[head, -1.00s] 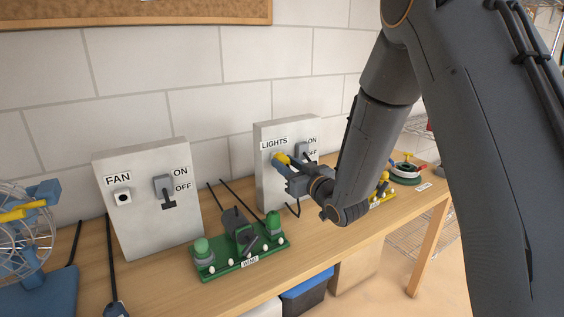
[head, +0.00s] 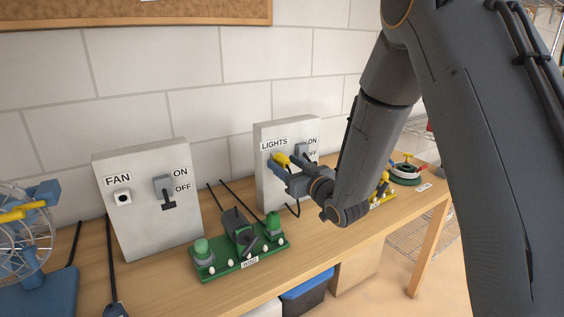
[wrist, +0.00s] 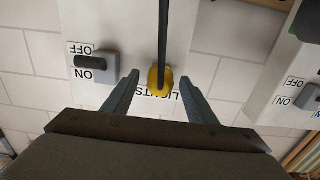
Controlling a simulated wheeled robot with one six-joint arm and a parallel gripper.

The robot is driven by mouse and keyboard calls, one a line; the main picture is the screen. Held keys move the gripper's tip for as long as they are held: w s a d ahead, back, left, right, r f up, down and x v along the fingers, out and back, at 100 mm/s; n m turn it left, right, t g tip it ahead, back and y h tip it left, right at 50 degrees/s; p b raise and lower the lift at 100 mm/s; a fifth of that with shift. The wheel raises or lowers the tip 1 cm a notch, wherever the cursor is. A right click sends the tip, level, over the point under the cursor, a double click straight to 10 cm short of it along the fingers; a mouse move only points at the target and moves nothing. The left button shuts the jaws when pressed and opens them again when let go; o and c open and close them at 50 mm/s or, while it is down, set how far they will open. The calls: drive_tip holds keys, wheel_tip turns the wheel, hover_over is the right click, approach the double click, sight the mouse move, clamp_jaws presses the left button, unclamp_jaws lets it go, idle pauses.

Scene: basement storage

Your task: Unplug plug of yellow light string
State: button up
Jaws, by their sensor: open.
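The yellow plug (head: 281,159) is at the face of the LIGHTS panel (head: 264,196), just below its label. It also shows in the wrist view (wrist: 155,80), where a dark cord (wrist: 164,35) runs from it toward the top edge. I cannot tell how deep it sits in the socket. My gripper (head: 291,168) is in front of the panel. In the wrist view my gripper (wrist: 160,79) is open, with one finger on each side of the plug and a visible gap on both sides. The yellow light string (head: 383,188) on the bench is mostly hidden behind my arm.
The LIGHTS switch (wrist: 97,61) is close beside one finger. A green WIND board (head: 240,264) stands on the bench at the left front of my gripper. The FAN panel (head: 140,225) and a blue fan (head: 38,270) are farther left. A round device (head: 405,172) is at right.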

drive_tip(key=p+v, duration=0.1)
drive_tip(key=v, duration=0.7)
drive_tip(key=shift+s+d, duration=0.2)
drive_tip(key=shift+s, duration=0.05)
idle(0.5)
drive_tip(key=s+d+f+m+g+h, duration=0.2)
drive_tip(key=s+d+f+g+h, duration=0.15)
drive_tip(key=d, duration=0.25)
drive_tip(key=s+d+f+m+g+h, duration=0.2)
drive_tip(key=s+d+f+g+h, duration=0.15)
drive_tip(key=d+h, duration=0.2)
drive_tip(key=s+d+m+g, duration=0.1)
drive_tip(key=s+d+g, duration=0.1)
drive_tip(key=s, duration=0.8)
drive_tip(key=s+d+f+m+g+h, duration=0.1)
drive_tip(key=s+d+g, duration=0.2)
drive_tip(key=s, duration=0.7)
drive_tip(key=g, duration=0.2)
drive_tip(key=shift+s+f+m+g, duration=0.3)
drive_tip(key=shift+f+m, duration=0.05)
drive_tip(key=shift+m, duration=0.05)
